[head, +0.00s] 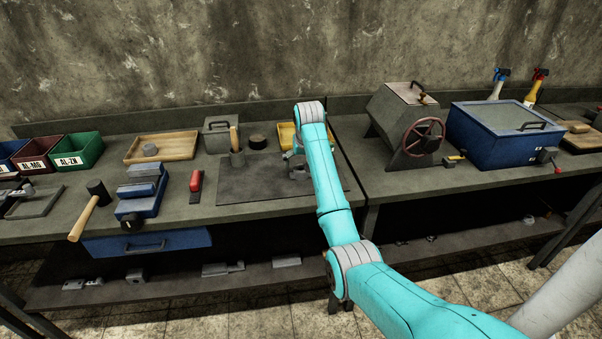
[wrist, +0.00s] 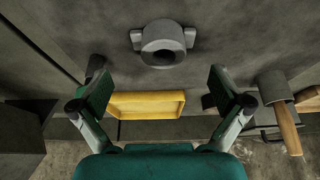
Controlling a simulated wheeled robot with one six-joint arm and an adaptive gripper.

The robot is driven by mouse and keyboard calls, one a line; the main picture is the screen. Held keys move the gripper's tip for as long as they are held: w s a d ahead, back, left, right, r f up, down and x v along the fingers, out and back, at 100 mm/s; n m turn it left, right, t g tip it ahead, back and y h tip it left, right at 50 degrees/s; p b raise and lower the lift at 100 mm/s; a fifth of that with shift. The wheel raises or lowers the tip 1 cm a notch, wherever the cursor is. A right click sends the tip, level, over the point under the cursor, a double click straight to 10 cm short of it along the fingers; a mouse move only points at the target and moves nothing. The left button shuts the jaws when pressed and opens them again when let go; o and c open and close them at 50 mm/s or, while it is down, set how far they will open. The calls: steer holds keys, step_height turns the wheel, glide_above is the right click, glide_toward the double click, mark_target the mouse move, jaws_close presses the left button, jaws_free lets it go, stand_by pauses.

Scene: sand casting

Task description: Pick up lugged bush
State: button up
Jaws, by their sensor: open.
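The lugged bush (wrist: 163,43) is a grey ring with a round hole and a lug on each side. In the wrist view it lies on the dark mat, in the upper middle, beyond the fingertips. In the head view a small grey piece beside my arm (head: 299,174) appears to be the bush, partly hidden. My gripper (wrist: 158,82) is open and empty, its two fingers wide apart. The bush is not between the fingers but past their tips in the wrist view. My arm hides most of the gripper in the head view.
A yellow tray (wrist: 147,104) lies below the bush in the wrist view. A pot with a wooden handle (head: 236,150) stands left of my arm. A dark round block (head: 258,142) stands nearby. The dark mat (head: 250,183) is largely clear. A drum with a wheel (head: 405,125) stands right.

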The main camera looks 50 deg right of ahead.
mark_target(301, 169)
steer(key=x, duration=0.4)
steer(key=shift+w+a+f, duration=0.1)
steer(key=shift+w+f, duration=0.05)
steer(key=shift+f, duration=0.25)
steer(key=shift+a, duration=0.1)
steer(key=c, duration=1.6)
